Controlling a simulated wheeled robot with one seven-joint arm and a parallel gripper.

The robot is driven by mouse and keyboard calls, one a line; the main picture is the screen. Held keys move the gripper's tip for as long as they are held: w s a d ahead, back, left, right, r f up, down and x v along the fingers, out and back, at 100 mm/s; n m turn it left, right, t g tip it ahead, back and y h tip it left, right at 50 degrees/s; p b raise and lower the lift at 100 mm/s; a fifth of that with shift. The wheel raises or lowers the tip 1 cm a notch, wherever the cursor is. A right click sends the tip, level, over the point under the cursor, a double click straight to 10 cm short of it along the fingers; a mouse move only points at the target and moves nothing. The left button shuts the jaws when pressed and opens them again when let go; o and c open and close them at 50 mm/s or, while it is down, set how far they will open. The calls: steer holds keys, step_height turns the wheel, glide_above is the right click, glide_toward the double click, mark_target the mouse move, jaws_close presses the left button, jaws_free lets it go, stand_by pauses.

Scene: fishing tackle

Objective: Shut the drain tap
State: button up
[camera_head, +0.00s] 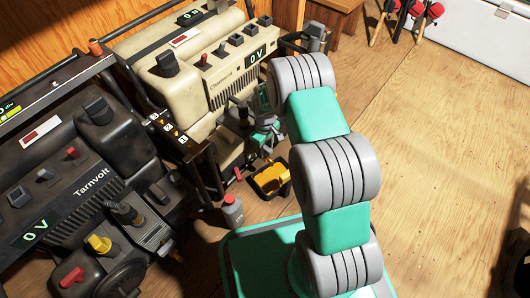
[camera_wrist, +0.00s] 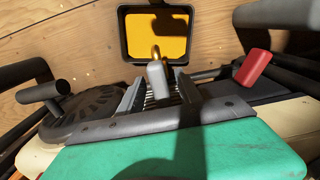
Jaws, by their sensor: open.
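The drain tap shows in the wrist view as a small brass piece with a pale grey lever (camera_wrist: 157,78). It sticks out over a black tray (camera_wrist: 122,38) of orange-yellow liquid. My gripper (camera_wrist: 160,92) is open, with one finger on each side of the grey lever; I cannot tell whether either finger touches it. In the head view my gripper (camera_head: 267,136) is at the lower right end of the cream generator (camera_head: 222,78), above the black tray (camera_head: 262,191). There the tap is hidden or too small to make out.
A red-ended lever (camera_wrist: 253,68) is right of my fingers in the wrist view. A dark generator (camera_head: 75,185) marked Tarnvolt stands at the left. A small grey bottle with a red cap (camera_head: 233,211) stands near the tray. The wooden floor (camera_head: 445,150) at right is mostly clear.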

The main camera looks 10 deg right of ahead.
steer(key=shift+f, duration=0.35)
steer(key=shift+c, duration=0.3)
jaws_close()
